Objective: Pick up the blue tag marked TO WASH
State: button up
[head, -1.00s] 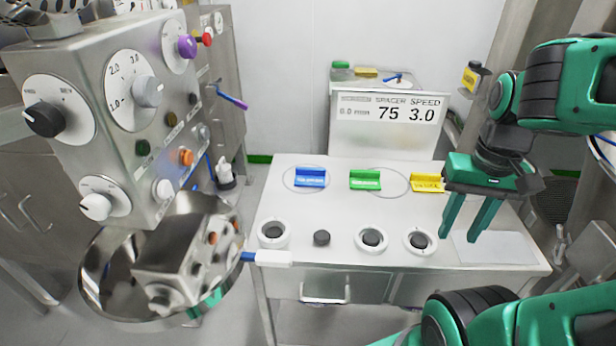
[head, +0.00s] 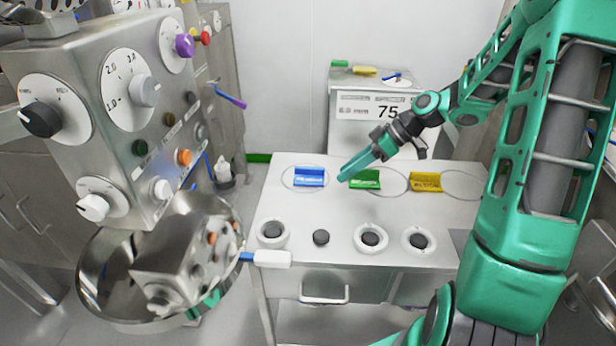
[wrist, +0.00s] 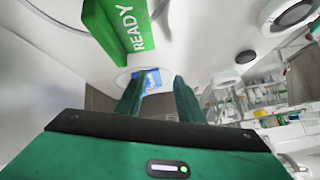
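The blue tag (head: 310,177) stands on the white bench top inside a thin drawn ring, at the left of a row of three tags. Its lettering is too small to read. My gripper (head: 343,177) is just right of it in the head view, pointing down and left, apart from the tag as far as I can tell. In the wrist view my gripper (wrist: 157,80) has its two fingers spread with nothing held. The blue tag (wrist: 152,79) shows beyond and between the fingertips, partly hidden by them.
The green tag (head: 364,179), reading READY in the wrist view (wrist: 126,24), lies close beside my fingers. A yellow tag (head: 426,182) stands further right. Several dark round knobs or pucks, including this one (head: 321,237), line the bench front. A metal control box (head: 90,110) stands left.

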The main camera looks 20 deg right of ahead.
aim_at(317, 168)
jog(key=w+d+n+t+y, duration=0.1)
jog(key=w+d+r+n+y, duration=0.1)
jog(key=w+d+y, duration=0.1)
jog(key=shift+w+d+n+t, duration=0.1)
jog(key=shift+w+n+t, duration=0.2)
jog(key=shift+n+t, duration=0.1)
jog(key=shift+w+d+r+y, duration=0.15)
jog(key=shift+d+y, duration=0.1)
jog(key=shift+y, duration=0.25)
jog(key=shift+t, duration=0.3)
jog(key=x, duration=1)
jog(key=shift+a+f, duration=0.15)
jog(key=shift+f, duration=0.2)
grip_shut()
